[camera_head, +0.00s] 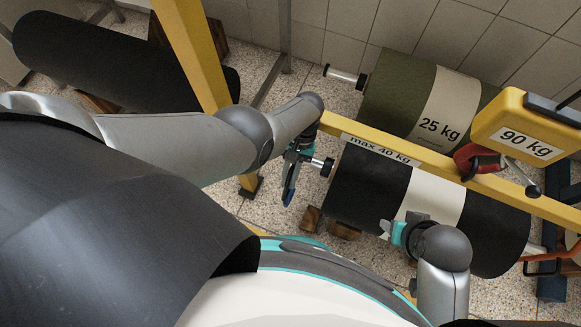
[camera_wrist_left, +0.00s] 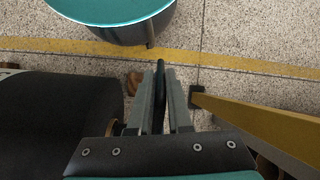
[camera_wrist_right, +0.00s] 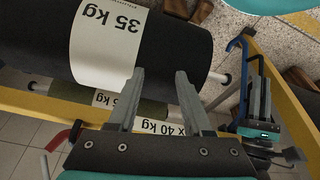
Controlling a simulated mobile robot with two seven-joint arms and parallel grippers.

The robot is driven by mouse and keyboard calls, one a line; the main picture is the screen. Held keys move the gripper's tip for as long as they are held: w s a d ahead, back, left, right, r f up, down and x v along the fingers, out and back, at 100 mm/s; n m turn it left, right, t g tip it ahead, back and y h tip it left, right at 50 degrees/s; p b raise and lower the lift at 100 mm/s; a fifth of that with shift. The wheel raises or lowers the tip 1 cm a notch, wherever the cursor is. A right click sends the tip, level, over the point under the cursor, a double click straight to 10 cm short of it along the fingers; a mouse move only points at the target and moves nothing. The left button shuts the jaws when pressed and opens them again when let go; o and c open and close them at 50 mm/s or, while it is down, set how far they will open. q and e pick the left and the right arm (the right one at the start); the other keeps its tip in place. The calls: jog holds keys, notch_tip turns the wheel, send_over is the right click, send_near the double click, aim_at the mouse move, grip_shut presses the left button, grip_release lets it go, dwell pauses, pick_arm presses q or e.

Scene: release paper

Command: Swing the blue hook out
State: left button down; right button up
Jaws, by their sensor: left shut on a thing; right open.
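The blue hook (camera_head: 289,192) hangs at the left end of the yellow beam (camera_head: 384,151), beside the end of the black roll. My left gripper (camera_head: 292,172) is shut on it. The right wrist view also shows the blue hook (camera_wrist_right: 233,45), its curved end reaching past my left gripper (camera_wrist_right: 260,95). In the left wrist view a dark strip of the hook (camera_wrist_left: 160,82) sits between the fingers of my left gripper (camera_wrist_left: 161,98).
The black 35 kg roll (camera_wrist_right: 170,45) lies below the beam, with wooden blocks (camera_head: 312,218) near it. A green 25 kg roll (camera_head: 395,95) lies behind. A red hook (camera_head: 470,160) and a yellow 90 kg box (camera_head: 510,125) are at the right. A yellow post (camera_head: 190,50) stands left.

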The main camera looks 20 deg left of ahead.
pick_arm(q)
jog(key=shift+s+r+g, duration=0.3)
jog(key=shift+r+g, duration=0.1)
jog(key=shift+r, duration=0.05)
pick_arm(e)
jog(key=shift+w+r, duration=0.1)
jog(key=shift+r, duration=0.4)
pick_arm(q)
jog(key=shift+d, duration=0.1)
jog(key=c, duration=0.9)
grip_release()
jog(key=shift+w, duration=0.1)
pick_arm(e)
jog(key=shift+f, duration=0.1)
pick_arm(q)
jog(key=shift+w+r, duration=0.25)
jog(key=shift+r, duration=0.15)
jog(key=p+v, duration=0.2)
jog(key=v, duration=0.4)
jog(key=p+v, duration=0.1)
jog(key=v, duration=0.7)
jog(key=shift+w+r, duration=0.1)
jog(key=shift+r, duration=0.05)
pick_arm(e)
notch_tip(320, 180, down, 6)
jog(key=s+g, duration=0.1)
jog(key=s, duration=0.1)
jog(key=shift+s+d+f, duration=0.15)
jog(key=shift+s+d, duration=0.05)
jog(key=shift+s, duration=0.05)
